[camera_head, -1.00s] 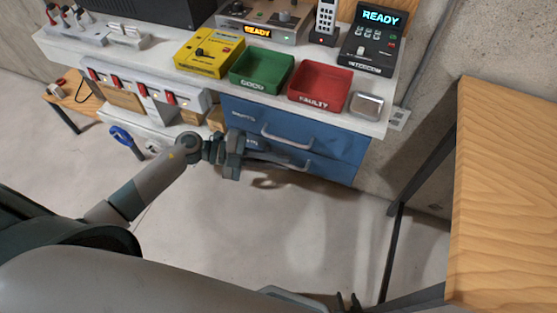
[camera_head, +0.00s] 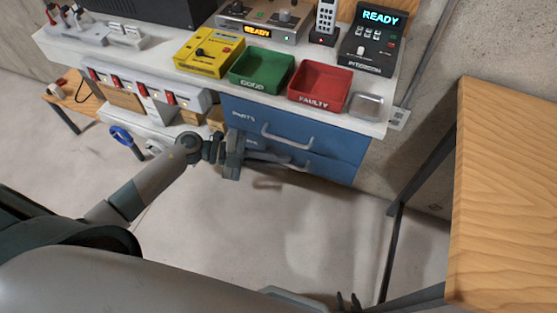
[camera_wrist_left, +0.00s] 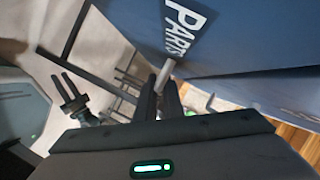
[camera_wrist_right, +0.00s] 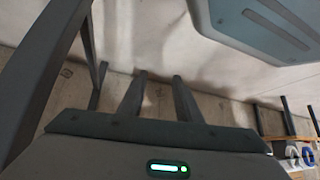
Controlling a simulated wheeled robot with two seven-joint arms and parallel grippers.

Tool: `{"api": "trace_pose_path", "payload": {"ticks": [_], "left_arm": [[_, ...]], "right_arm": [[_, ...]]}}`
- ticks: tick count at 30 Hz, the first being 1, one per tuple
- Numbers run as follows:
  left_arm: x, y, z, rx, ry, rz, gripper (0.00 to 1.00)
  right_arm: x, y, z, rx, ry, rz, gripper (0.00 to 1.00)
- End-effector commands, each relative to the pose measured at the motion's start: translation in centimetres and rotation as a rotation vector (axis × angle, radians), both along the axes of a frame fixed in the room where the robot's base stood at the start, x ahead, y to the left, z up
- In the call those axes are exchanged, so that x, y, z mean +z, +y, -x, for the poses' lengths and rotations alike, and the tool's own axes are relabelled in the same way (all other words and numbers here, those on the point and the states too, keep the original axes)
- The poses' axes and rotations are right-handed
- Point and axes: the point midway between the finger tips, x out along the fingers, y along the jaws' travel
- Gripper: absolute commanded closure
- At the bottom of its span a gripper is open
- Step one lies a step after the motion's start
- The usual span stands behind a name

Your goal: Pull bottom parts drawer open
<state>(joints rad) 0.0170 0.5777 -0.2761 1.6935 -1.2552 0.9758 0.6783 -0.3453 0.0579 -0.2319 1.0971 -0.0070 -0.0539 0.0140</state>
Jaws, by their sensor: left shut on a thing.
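The bottom parts drawer (camera_head: 332,170) is the lower blue front under the bench, below another blue drawer (camera_head: 335,143). Its grey bar handle (camera_head: 292,164) runs along the front. My left gripper (camera_head: 241,168) is at the left end of that handle, shut on it. In the left wrist view the fingers (camera_wrist_left: 168,92) close around the grey bar (camera_wrist_left: 165,72), beside a blue front lettered PARTS (camera_wrist_left: 182,30). The drawer looks flush or nearly so; my gripper hides part of it. My right gripper (camera_wrist_right: 160,77) is open and empty, low and away from the bench.
The white bench top carries a green bin (camera_head: 261,72), a red bin (camera_head: 319,88), a yellow box (camera_head: 209,53) and a silver tray (camera_head: 369,104). A wooden table (camera_head: 510,190) stands at the right. The floor (camera_head: 270,235) in front of the drawers is clear.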

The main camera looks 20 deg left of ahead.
Motion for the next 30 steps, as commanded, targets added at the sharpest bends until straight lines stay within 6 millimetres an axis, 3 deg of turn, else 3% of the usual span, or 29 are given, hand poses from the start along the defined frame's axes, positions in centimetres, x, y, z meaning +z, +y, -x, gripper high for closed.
{"api": "trace_pose_path", "payload": {"ticks": [8,14,23,30], "left_arm": [[-0.1,0.0,0.2,0.000,0.002,-0.002,1.00],[0.0,0.1,1.4,-0.001,0.005,-0.001,1.00],[0.3,0.3,6.8,-0.002,0.007,-0.004,1.00],[0.3,0.6,13.5,0.000,0.010,-0.004,1.00]], "right_arm": [[0.1,0.0,0.0,0.000,0.000,0.000,0.69],[0.4,-0.1,0.4,0.001,0.008,0.002,0.69],[-3.0,-3.4,8.5,-0.002,0.224,0.070,0.69],[-4.4,-6.6,16.1,-0.007,0.415,0.128,0.69]]}}
